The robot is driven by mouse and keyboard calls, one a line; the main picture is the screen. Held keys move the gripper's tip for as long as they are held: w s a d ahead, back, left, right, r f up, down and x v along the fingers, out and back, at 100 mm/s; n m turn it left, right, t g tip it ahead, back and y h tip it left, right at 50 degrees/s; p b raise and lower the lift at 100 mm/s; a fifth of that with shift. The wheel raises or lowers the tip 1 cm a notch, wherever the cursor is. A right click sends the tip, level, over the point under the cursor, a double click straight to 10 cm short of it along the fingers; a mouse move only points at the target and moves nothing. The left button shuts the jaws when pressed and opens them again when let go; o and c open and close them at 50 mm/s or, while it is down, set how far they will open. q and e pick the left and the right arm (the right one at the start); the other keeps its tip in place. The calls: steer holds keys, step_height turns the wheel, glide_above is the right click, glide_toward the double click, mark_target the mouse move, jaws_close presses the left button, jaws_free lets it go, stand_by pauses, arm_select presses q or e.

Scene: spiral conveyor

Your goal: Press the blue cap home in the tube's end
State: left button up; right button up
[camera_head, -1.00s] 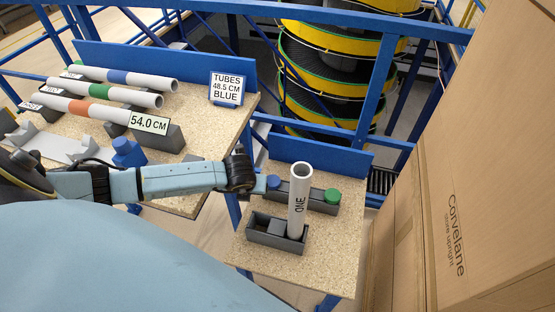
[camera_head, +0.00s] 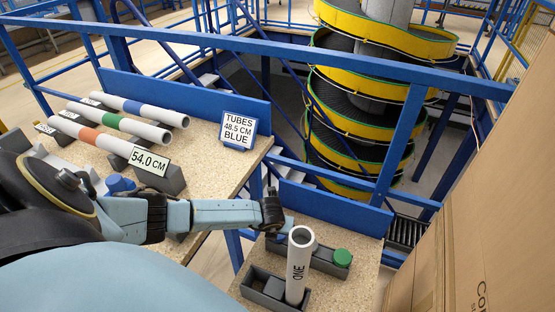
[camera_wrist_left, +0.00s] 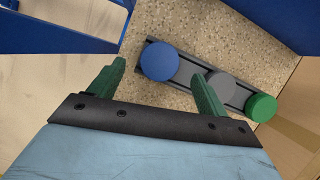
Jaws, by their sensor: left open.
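The blue cap (camera_wrist_left: 160,61) sits at one end of a dark rack in the left wrist view. In the head view it is mostly hidden behind my gripper. My left gripper (camera_wrist_left: 160,72) is open, its green fingers apart with the blue cap showing between and beyond them; I cannot tell the height gap. In the head view this gripper (camera_head: 272,215) is over the rack's left end, behind and left of the tube. The white tube (camera_head: 299,266), marked ONE, stands upright in a dark grey holder (camera_head: 262,296), its top end open. My right gripper is not in view.
The rack also holds a grey round piece (camera_wrist_left: 222,88) and a green cap (camera_head: 342,258). A table at left bears several banded tubes (camera_head: 118,122) and a 48.5 cm blue sign (camera_head: 238,131). Tall cardboard (camera_head: 480,210) stands at right; a blue board (camera_head: 335,212) backs the small table.

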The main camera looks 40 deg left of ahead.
arm_select(q)
steer(key=x, duration=0.2)
steer(key=shift+w+f+b, duration=0.2)
steer(key=shift+f+b, duration=0.15)
steer(key=shift+b, duration=0.05)
steer(key=shift+w+a+f, duration=0.1)
steer(key=shift+w+f, duration=0.05)
steer(key=shift+f, duration=0.2)
steer(key=shift+w+f, duration=0.1)
steer(key=shift+f, duration=0.2)
steer(key=shift+a, duration=0.1)
steer(key=c, duration=0.9)
steer(key=o, duration=0.3)
steer(key=c, duration=0.6)
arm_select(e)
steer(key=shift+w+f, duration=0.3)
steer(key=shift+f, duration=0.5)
arm_select(q)
steer(key=shift+r, duration=0.15)
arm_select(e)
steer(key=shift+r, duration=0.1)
